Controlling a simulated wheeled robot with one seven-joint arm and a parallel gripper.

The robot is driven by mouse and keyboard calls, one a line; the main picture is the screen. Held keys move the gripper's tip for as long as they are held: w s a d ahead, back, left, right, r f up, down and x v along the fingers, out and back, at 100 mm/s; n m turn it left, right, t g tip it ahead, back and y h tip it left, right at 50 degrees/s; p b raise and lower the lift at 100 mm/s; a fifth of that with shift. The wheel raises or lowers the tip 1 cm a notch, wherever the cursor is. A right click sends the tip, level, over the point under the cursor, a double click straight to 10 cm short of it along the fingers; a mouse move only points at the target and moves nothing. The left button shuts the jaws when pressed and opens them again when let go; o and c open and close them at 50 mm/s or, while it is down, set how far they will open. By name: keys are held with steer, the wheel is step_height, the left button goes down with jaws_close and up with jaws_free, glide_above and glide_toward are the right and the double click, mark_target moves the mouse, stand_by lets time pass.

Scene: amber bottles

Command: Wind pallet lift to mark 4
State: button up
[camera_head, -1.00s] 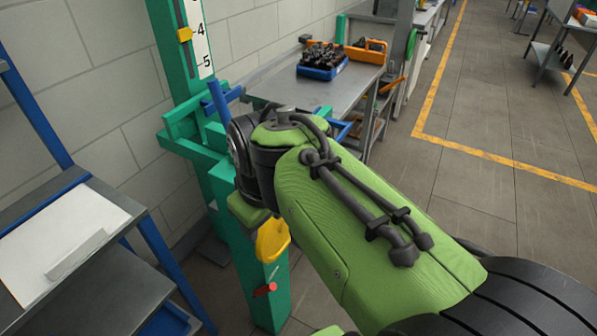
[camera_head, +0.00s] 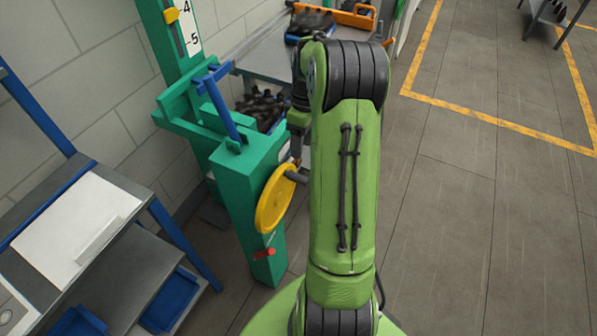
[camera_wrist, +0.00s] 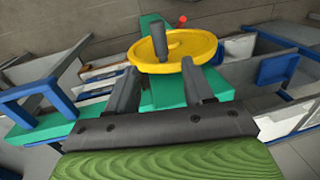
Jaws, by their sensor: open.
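The green pallet lift (camera_head: 240,185) stands against the wall. Its yellow pointer (camera_head: 171,15) sits beside the scale (camera_head: 192,25), close to the 4 mark; I cannot tell whether it is exactly level. Blue forks (camera_head: 222,105) show at the carriage. The yellow handwheel (camera_head: 272,205) is on the post's side, partly hidden by my arm; it also shows in the wrist view (camera_wrist: 195,47). Its grey crank knob (camera_wrist: 162,42) stands up from the wheel. My gripper (camera_wrist: 162,78) is open and empty, its fingers on either side of the knob's line and short of it.
A small red lever (camera_head: 264,252) sits below the wheel. A shelf with white boards (camera_head: 75,225) and blue bins (camera_head: 172,298) stands at left. A metal bench (camera_head: 265,55) with an orange tote (camera_head: 345,15) is behind.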

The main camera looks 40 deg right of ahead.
mark_target(299, 175)
steer(key=f, duration=0.3)
steer(key=a+f+b, duration=0.1)
steer(key=f, duration=0.7)
steer(key=shift+s+a, duration=0.3)
jaws_close()
